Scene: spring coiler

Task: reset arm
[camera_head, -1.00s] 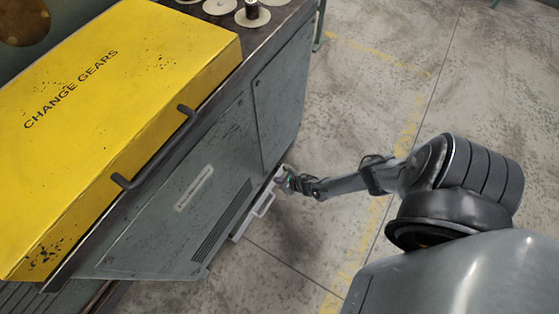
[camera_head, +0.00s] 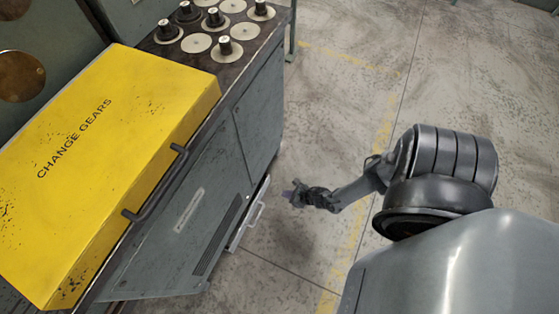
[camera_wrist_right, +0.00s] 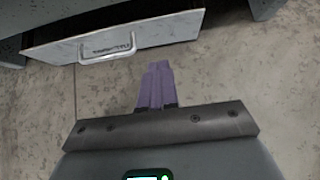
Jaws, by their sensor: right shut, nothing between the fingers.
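My right gripper (camera_head: 290,194) is at the end of my right arm, low beside the grey machine cabinet (camera_head: 225,170) and apart from it. In the right wrist view its purple fingers (camera_wrist_right: 156,85) are together with nothing between them. Beyond them is a light grey drawer (camera_wrist_right: 110,42) with a bar handle, low on the cabinet; a clear gap of floor lies between the fingertips and the drawer in that picture. The drawer also shows in the head view (camera_head: 250,218), sticking out a little at the cabinet's base. My left gripper is not in view.
A yellow cover (camera_head: 100,150) marked CHANGE GEARS, with a dark handle (camera_head: 155,187), sits on the cabinet. Several discs and dark posts stand on the top (camera_head: 255,48) behind it. The concrete floor (camera_head: 340,110) to the right is open, with yellow lines.

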